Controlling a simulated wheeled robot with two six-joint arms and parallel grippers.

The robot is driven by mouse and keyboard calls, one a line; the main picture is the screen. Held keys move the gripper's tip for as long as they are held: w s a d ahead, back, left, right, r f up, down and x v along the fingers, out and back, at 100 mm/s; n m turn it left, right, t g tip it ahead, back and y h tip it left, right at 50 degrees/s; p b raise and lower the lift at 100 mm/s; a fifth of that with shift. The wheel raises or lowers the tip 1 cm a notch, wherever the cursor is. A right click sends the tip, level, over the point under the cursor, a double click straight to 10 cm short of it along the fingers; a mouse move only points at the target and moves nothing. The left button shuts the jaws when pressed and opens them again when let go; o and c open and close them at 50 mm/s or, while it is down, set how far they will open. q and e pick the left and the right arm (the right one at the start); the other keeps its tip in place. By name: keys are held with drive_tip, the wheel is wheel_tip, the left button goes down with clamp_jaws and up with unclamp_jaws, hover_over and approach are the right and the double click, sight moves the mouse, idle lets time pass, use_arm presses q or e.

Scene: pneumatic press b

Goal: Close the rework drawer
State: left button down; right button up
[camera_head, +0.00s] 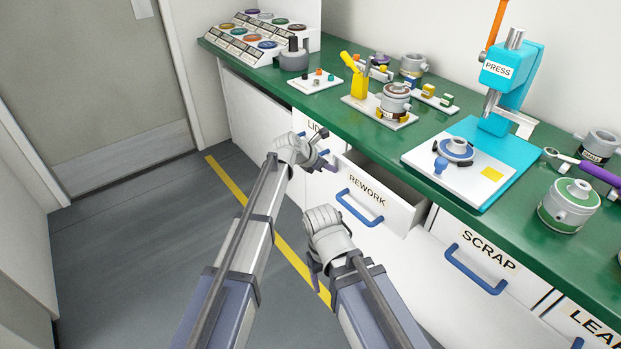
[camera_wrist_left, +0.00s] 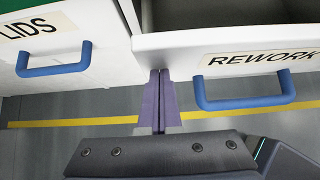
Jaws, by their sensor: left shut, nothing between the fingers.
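The rework drawer (camera_head: 378,196) is pulled out of the white cabinet, with its dark interior showing behind a white front with a blue handle. In the left wrist view the drawer front (camera_wrist_left: 172,42) is at upper right, with its blue handle (camera_wrist_left: 245,100). My left gripper (camera_head: 322,150) is beside the drawer's left end in the head view. In the left wrist view its fingertips (camera_wrist_left: 160,72) are together and empty, at the lower left part of the drawer front; contact is unclear. My right gripper (camera_head: 316,282) is low in front of the cabinet, its fingers mostly hidden.
The lids drawer (camera_wrist_left: 85,28) is left of the rework drawer and the scrap drawer (camera_head: 480,256) is right of it. The green worktop (camera_head: 340,112) above carries a press (camera_head: 510,75), parts and trays. Floor with a yellow line (camera_head: 232,186) is clear.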

sight(337, 161)
use_arm(q)
drive_tip(key=w+d, duration=0.1)
drive_tip(key=d, duration=0.1)
drive_tip(key=w+d, duration=0.4)
drive_tip(key=d, duration=0.1)
drive_tip(key=shift+w, duration=0.1)
drive_tip(key=s+a, duration=0.2)
drive_tip(key=a, duration=0.1)
drive_tip(key=shift+s+a, duration=0.3)
drive_tip(key=shift+s, duration=0.1)
drive_tip(key=p+v, duration=0.6)
drive_tip(key=v, duration=0.2)
drive_tip(key=shift+w+d+r, duration=0.1)
drive_tip(key=shift+d+r, duration=0.05)
drive_tip(key=shift+r, duration=0.05)
drive_tip(key=shift+p+v, duration=0.5)
drive_tip(key=shift+v, duration=0.3)
use_arm(e)
wheel_tip(337, 161, up, 7)
drive_tip(key=shift+s+d, duration=0.2)
drive_tip(key=shift+d, duration=0.25)
use_arm(q)
drive_tip(key=shift+f, duration=0.15)
